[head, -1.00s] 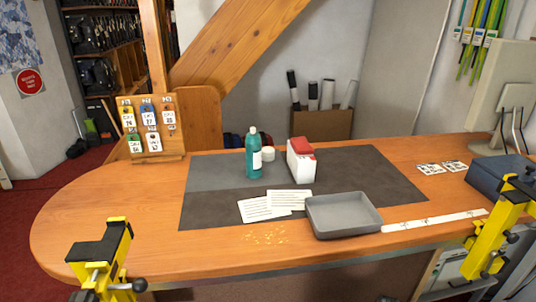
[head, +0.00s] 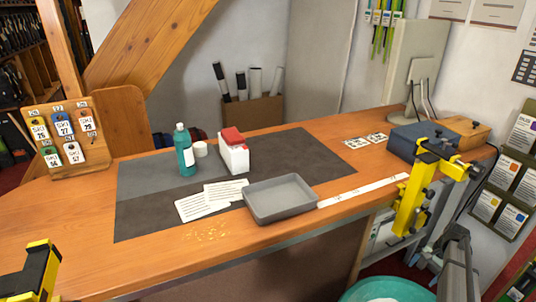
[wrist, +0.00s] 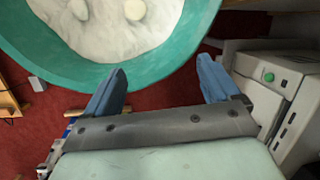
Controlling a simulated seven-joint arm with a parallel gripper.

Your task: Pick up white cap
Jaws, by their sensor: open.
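A small white round cap (head: 200,149) stands on the dark mat (head: 290,148), just behind and right of a teal bottle (head: 184,150) and left of a white box with a red top (head: 233,152). My gripper (wrist: 160,84) shows in the wrist view with its two blue fingers wide apart and nothing between them. It is over the floor beside a teal-rimmed tub (wrist: 150,72) with a whitish inside, away from the cap. The cap is not recognisable in the wrist view.
A grey tray (head: 279,199) and white cards (head: 210,199) lie at the mat's front. The teal tub (head: 385,289) is below the bench.

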